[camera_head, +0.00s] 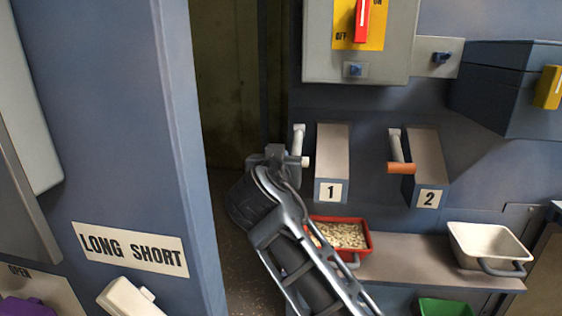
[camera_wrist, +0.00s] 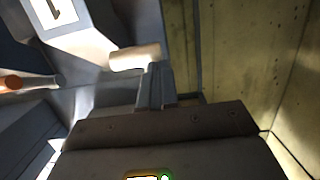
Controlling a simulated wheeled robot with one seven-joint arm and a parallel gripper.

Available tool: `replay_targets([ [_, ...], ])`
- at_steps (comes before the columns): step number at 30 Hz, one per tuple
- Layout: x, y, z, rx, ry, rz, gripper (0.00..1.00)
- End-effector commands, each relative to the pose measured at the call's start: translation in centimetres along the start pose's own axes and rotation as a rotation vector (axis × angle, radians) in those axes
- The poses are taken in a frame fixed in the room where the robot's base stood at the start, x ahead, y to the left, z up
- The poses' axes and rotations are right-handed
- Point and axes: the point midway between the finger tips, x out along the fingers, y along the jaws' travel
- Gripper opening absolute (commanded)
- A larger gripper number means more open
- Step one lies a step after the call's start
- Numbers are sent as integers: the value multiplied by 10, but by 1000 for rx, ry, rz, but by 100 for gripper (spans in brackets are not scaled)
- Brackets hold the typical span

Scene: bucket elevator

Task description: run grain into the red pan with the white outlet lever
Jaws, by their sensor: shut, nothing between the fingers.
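The white outlet lever (camera_head: 299,137) is beside chute 1 (camera_head: 331,165). Its pale cylindrical handle (camera_wrist: 135,57) shows in the wrist view. My gripper (camera_head: 288,160) is shut and empty at this handle; the finger tips (camera_wrist: 154,72) appear right against it, but I cannot tell whether they touch. The red pan (camera_head: 369,236) sits on the shelf below chute 1 and has pale grain (camera_head: 342,235) in it. My arm hides the pan's left part. No falling grain is visible.
Chute 2 (camera_head: 423,165) has an orange-handled lever (camera_head: 402,168). A white pan (camera_head: 490,242) stands at the shelf's right, and a green pan (camera_head: 443,307) is lower. A blue post (camera_head: 185,130) stands left of my arm. The shelf (camera_head: 415,262) is bare between the red and white pans.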

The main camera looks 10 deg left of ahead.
Motion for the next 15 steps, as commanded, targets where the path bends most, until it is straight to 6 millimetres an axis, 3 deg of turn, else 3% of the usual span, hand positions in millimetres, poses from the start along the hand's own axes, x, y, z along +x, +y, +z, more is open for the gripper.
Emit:
replay_targets([
  [8,0,2,-5,2,3,2,0],
  [15,-6,0,-40,4,4,0,0],
])
